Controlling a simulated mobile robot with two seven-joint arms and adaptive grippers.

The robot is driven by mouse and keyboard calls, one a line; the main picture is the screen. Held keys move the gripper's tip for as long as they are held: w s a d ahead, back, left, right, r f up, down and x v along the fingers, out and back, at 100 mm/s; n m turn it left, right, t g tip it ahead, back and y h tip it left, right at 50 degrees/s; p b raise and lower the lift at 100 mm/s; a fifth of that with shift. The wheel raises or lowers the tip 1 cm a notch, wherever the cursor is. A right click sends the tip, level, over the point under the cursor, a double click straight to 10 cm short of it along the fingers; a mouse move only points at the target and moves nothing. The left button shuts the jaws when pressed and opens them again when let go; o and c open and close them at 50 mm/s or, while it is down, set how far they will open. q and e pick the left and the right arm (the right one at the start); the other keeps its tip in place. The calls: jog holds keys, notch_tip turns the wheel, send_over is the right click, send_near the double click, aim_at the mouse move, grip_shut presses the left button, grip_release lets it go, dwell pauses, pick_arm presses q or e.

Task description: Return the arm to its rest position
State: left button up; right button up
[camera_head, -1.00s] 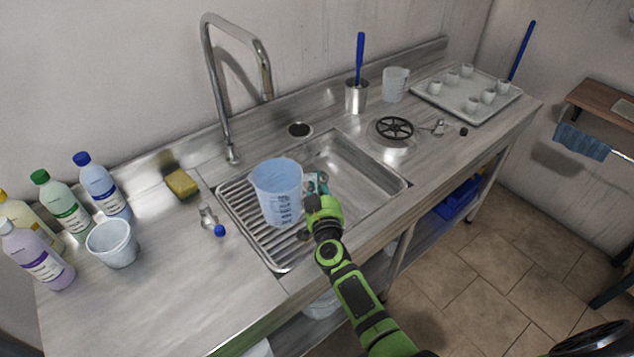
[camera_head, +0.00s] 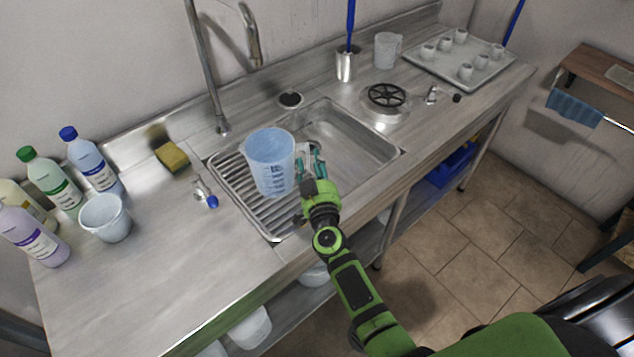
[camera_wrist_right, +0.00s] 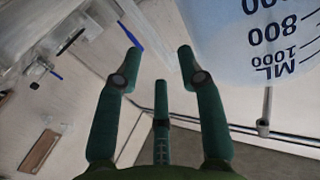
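My right gripper (camera_head: 313,163) is over the sink's near side, just right of a blue measuring jug (camera_head: 270,160). In the right wrist view its teal fingers (camera_wrist_right: 160,65) are spread, with nothing between them. The jug stands upright on the ribbed drainer at the left of the sink (camera_head: 345,150). In the right wrist view the jug (camera_wrist_right: 255,40) shows large with its ML scale, beside the fingers. My green and black right arm (camera_head: 350,285) reaches in from the bottom. My left gripper is not in view.
Several bottles (camera_head: 95,165) and a white cup (camera_head: 105,217) stand at the left. A sponge (camera_head: 172,157), a tap (camera_head: 205,70), a steel holder with a blue brush (camera_head: 345,65), a clear jug (camera_head: 387,50) and a tray of small cups (camera_head: 420,68) line the back.

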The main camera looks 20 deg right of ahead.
jog(key=s+a+f+n+g+y, duration=0.2)
jog(key=s+a+n+g+y, duration=0.25)
jog(key=s, duration=0.45)
jog(key=s+a+f+n+g+y, duration=0.1)
jog(key=s+a+n+g+y, duration=0.3)
jog(key=s, duration=0.5)
jog(key=s+d+f+m+g+h, duration=0.25)
jog(key=s+d, duration=0.25)
jog(key=s, duration=0.3)
jog(key=s+d+f+m+g+h, duration=0.1)
jog(key=s+d+m+g+h, duration=0.2)
jog(key=s, duration=0.4)
notch_tip(320, 180, down, 24)
jog(key=s+n+g+b, duration=0.1)
jog(key=s+g, duration=0.1)
jog(key=s+d+f, duration=0.2)
jog(key=s+f, duration=0.6)
jog(key=s+d+f+b, duration=0.1)
jog(key=s+f, duration=0.6)
jog(key=s, duration=0.1)
jog(key=shift+d+f+g+b, duration=0.3)
jog(key=shift+d+f+g, duration=0.05)
jog(key=shift+f+g, duration=0.05)
